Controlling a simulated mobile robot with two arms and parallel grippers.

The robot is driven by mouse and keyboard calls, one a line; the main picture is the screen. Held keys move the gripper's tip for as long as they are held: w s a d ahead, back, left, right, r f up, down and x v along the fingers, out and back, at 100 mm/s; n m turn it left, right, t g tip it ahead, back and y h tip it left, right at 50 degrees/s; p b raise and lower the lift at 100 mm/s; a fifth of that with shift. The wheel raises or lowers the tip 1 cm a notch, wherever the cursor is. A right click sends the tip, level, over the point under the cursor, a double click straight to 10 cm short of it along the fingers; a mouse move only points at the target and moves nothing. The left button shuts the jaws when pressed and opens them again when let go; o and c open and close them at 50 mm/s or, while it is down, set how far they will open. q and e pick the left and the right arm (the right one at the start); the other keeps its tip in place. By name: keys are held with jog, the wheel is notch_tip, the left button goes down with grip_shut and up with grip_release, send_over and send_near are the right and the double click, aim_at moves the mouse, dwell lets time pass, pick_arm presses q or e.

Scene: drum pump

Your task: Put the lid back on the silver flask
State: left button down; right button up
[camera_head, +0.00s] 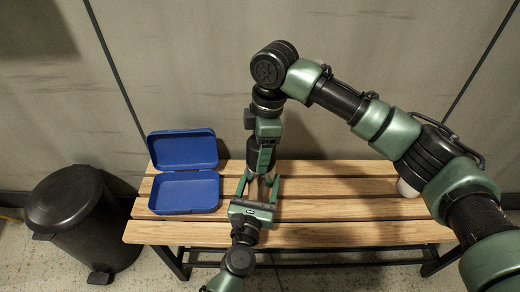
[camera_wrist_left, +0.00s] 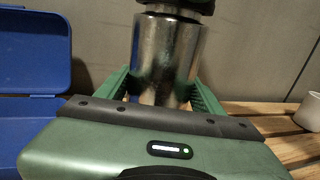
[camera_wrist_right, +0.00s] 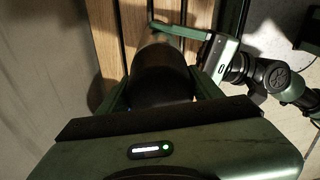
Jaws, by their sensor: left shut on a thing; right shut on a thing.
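The silver flask (camera_wrist_left: 166,55) stands upright between the fingers of my left gripper (camera_wrist_left: 161,88), which is shut on its lower body. In the head view, my left gripper (camera_head: 261,181) reaches in from the front of the bench. My right gripper (camera_head: 263,160) comes down from above and is shut on the black lid. The lid (camera_wrist_right: 160,78) fills the space between its fingers in the right wrist view. In the left wrist view, a black part (camera_wrist_left: 178,5) is right at the flask's top; I cannot tell whether the lid is seated.
An open blue box (camera_head: 184,192) lies to the left, and a white cup (camera_head: 407,188) stands at the right, partly behind my right arm. A black bin (camera_head: 80,220) is on the floor at left. A wall is behind.

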jog(key=n+h, duration=0.1)
jog(key=n, duration=0.9)
jog(key=n+h, duration=0.1)
jog(key=n, duration=1.9)
jog(key=shift+d+h, duration=0.3)
jog(key=shift+h, duration=0.1)
jog(key=o, duration=1.4)
jog(key=shift+f, duration=0.1)
jog(key=shift+c, duration=0.2)
